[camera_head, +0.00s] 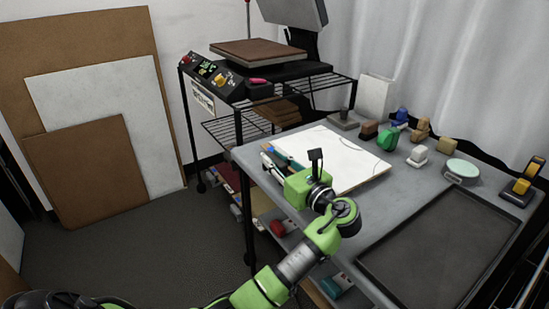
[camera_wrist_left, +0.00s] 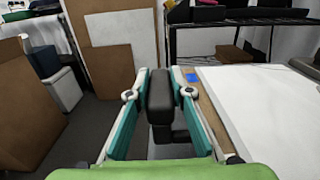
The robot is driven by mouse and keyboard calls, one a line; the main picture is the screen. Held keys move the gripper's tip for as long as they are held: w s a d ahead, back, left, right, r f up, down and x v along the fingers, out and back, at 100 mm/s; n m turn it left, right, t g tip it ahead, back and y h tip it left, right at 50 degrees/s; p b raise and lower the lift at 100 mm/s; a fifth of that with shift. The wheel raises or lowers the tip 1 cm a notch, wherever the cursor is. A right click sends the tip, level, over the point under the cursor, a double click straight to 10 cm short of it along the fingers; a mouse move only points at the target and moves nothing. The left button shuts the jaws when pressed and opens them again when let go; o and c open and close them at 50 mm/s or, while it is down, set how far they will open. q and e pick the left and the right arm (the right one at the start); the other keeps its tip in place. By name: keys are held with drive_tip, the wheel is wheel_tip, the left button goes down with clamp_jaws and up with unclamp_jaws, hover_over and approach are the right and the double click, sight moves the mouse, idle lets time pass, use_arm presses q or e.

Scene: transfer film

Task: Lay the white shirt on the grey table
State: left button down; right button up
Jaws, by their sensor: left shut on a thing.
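A flat white sheet (camera_head: 338,152) lies on the far left part of the grey table (camera_head: 400,205). It could be the white shirt, but I see no sleeves or collar. In the left wrist view the sheet (camera_wrist_left: 270,110) fills the right side, with a brown edge strip (camera_wrist_left: 213,103) and a small blue patch (camera_wrist_left: 193,77) at its left. My left gripper (camera_head: 274,157) is at the table's left edge, beside the sheet. In the wrist view its teal fingers (camera_wrist_left: 160,88) are shut on a black block (camera_wrist_left: 160,98). My right gripper is out of view.
A dark tray (camera_head: 435,250) takes up the near right of the table. Several small coloured items, including a green one (camera_head: 388,139) and a pale round dish (camera_head: 462,168), stand along the back. A wire rack (camera_head: 300,92) with a press stands behind. Boards (camera_head: 110,120) lean on the wall.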

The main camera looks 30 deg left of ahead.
use_arm(q)
drive_tip(key=shift+f, duration=0.6)
idle(0.3)
drive_tip(key=c, duration=1.7)
unclamp_jaws()
drive_tip(key=shift+f, duration=0.1)
drive_tip(key=v, duration=1.2)
